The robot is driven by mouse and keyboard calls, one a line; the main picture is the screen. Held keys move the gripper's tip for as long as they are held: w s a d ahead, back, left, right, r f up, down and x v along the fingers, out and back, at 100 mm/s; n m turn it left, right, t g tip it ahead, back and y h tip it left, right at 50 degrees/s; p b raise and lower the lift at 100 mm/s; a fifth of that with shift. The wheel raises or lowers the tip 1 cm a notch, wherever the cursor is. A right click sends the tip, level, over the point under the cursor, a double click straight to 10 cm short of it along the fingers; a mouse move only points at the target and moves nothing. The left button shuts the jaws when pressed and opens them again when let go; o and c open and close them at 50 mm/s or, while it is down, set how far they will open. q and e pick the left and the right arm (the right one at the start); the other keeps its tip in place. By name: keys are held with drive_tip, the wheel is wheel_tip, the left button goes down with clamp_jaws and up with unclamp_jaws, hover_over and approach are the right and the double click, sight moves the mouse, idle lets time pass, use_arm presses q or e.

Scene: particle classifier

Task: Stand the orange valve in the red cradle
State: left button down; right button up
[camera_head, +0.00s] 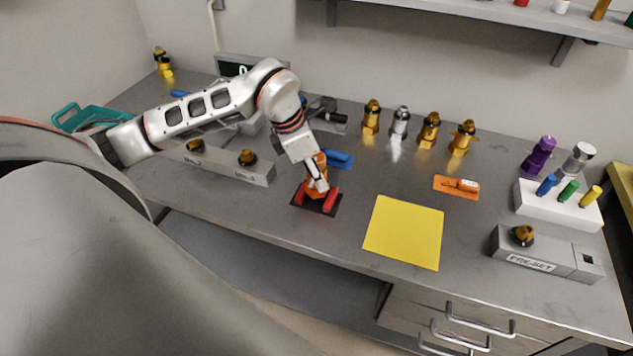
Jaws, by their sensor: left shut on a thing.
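The orange valve (321,161) is in my left gripper (317,180), which is shut on it from above. The valve looks upright at the red cradle (301,193), a dark base with red side pieces on the bench. The gripper fingers and the valve cover the middle of the cradle, so I cannot tell whether the valve rests on its base. My right gripper does not show.
A yellow mat (404,232) lies right of the cradle. Several brass and silver valves (400,123) stand behind. A long grey block (222,164) is at left, a PRE-SET block (543,254) and a white holder (556,207) at right. The bench front edge is close to the cradle.

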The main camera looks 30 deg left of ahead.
use_arm(q)
drive_tip(key=shift+f, duration=1.45)
drive_tip(key=shift+f, duration=0.15)
drive_tip(key=c, duration=1.5)
unclamp_jaws()
drive_tip(key=shift+o, duration=0.2)
drive_tip(key=shift+r, duration=0.4)
drive_tip(key=v, duration=1.1)
drive_tip(key=shift+s+r, duration=0.2)
drive_tip(key=shift+a, duration=0.1)
